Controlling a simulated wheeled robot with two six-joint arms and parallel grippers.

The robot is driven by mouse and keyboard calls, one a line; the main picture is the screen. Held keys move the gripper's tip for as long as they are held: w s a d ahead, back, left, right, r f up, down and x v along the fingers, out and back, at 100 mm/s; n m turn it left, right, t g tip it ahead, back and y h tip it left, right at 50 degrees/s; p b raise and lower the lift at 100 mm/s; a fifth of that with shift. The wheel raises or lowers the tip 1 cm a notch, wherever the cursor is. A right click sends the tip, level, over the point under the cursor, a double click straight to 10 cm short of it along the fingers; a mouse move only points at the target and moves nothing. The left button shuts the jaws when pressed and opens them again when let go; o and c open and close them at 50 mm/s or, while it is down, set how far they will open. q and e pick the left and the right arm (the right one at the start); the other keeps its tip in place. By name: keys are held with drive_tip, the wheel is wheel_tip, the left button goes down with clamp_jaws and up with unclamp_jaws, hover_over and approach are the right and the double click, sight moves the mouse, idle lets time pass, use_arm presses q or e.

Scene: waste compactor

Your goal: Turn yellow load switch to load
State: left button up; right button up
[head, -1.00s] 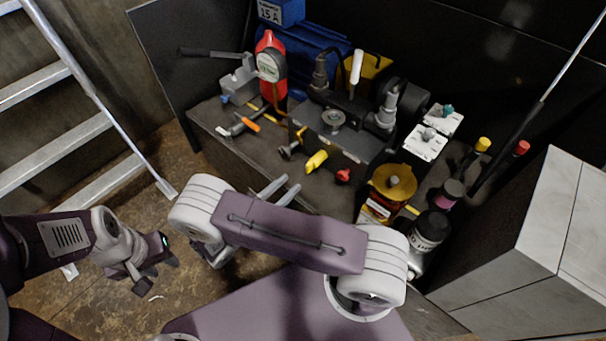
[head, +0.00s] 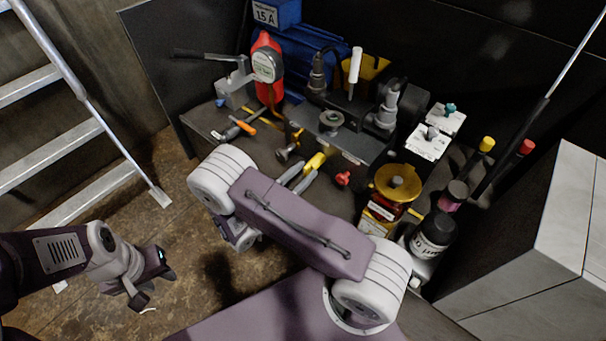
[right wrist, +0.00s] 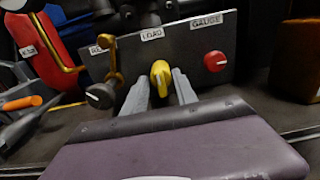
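The yellow load switch (head: 315,162) is on the front of the dark control box. In the right wrist view the yellow knob (right wrist: 160,78) sits below the "LOAD" label (right wrist: 151,33), with a pale mark on its face. My right gripper (head: 298,180) has its two fingers pointed at the switch. In the wrist view the right gripper (right wrist: 161,92) is open, with one finger on each side of the knob. I cannot tell whether either finger touches it. My left gripper (head: 157,285) is open and empty, low over the floor at the left.
A red knob (right wrist: 215,61) under "GAUGE" is right of the switch; a grey knob (right wrist: 100,95) with a brass lever is left. Tools (head: 236,128) lie left; a ladder (head: 80,90) stands beyond.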

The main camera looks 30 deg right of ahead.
drive_tip(key=shift+c, duration=0.3)
clamp_jaws()
drive_tip(key=shift+m, duration=0.4)
drive_tip(key=shift+m+p, duration=0.6)
drive_tip(key=shift+m, duration=0.5)
drive_tip(key=m+p, duration=0.1)
drive_tip(key=m, duration=0.2)
drive_tip(key=shift+s+m, duration=0.1)
drive_tip(key=shift+m, duration=0.3)
drive_tip(key=m+p, duration=0.1)
drive_tip(key=m, duration=0.4)
drive_tip(key=shift+f, duration=0.1)
drive_tip(key=m, duration=0.6)
drive_tip(key=shift+s+f+p, duration=0.1)
drive_tip(key=shift+f+p, duration=0.05)
drive_tip(key=shift+p, duration=0.15)
drive_tip(key=shift+m, duration=0.3)
